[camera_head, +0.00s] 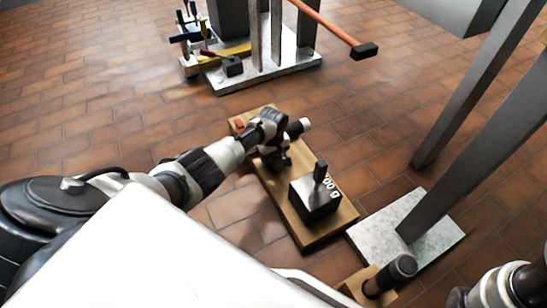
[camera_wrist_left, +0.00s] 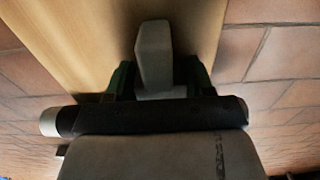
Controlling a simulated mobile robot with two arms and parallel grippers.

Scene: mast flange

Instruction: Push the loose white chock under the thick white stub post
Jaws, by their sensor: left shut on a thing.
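My left gripper (camera_head: 281,160) reaches in from the left, low over a wooden board on the floor. In the left wrist view its dark fingers (camera_wrist_left: 158,85) are shut on a pale grey block (camera_wrist_left: 153,55) that stands out over the board. I cannot tell whether this block is the loose white chock. In the head view the block is hidden by the gripper. I cannot make out a thick white stub post for certain in either view. Only a part of my right arm shows, at the bottom right of the head view; its gripper is out of view.
The wooden board (camera_head: 291,222) also carries a dark weight (camera_head: 314,203) with an upright handle. To its right is a pale stone plate (camera_head: 437,247) with a grey post. A black knob (camera_head: 402,266) stands below. Behind is another plate (camera_head: 275,76) with posts and an orange-handled hammer (camera_head: 330,26).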

